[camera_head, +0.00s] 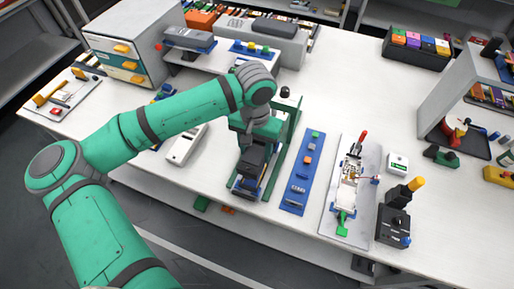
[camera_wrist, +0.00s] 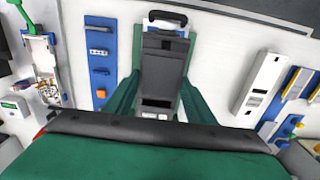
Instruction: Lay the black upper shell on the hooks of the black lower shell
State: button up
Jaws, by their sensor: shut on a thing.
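My gripper (camera_head: 257,136) is above the green fixture left of the blue strip. In the head view it is shut on a dark piece, which I take for the black upper shell (camera_head: 260,151). A black part, apparently the lower shell (camera_head: 244,183), sits low in the fixture, directly below. The gap or contact between them is hard to make out, and the hooks cannot be seen. In the wrist view a long black part (camera_wrist: 163,68) lies between green uprights; which shell it is, I cannot tell. The fingertips are not clear there.
The green fixture frame (camera_head: 285,140) rises close to my gripper's right. A blue strip (camera_head: 301,172) and a white board with a red-handled tool (camera_head: 351,190) lie further right. A pale handheld device (camera_head: 184,144) lies left. A black-edged green part (camera_wrist: 150,134) fills the wrist view's bottom.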

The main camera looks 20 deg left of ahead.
jog(key=shift+s+a+f, duration=0.15)
jog(key=shift+f, duration=0.35)
jog(key=shift+w+f, duration=0.2)
jog(key=shift+f, duration=2.2)
jog(key=shift+s, duration=0.25)
jog(key=shift+w, duration=0.2)
jog(key=shift+w, duration=0.15)
jog(key=shift+d, duration=0.25)
jog(key=shift+s+a, duration=0.3)
jog(key=shift+s, duration=0.05)
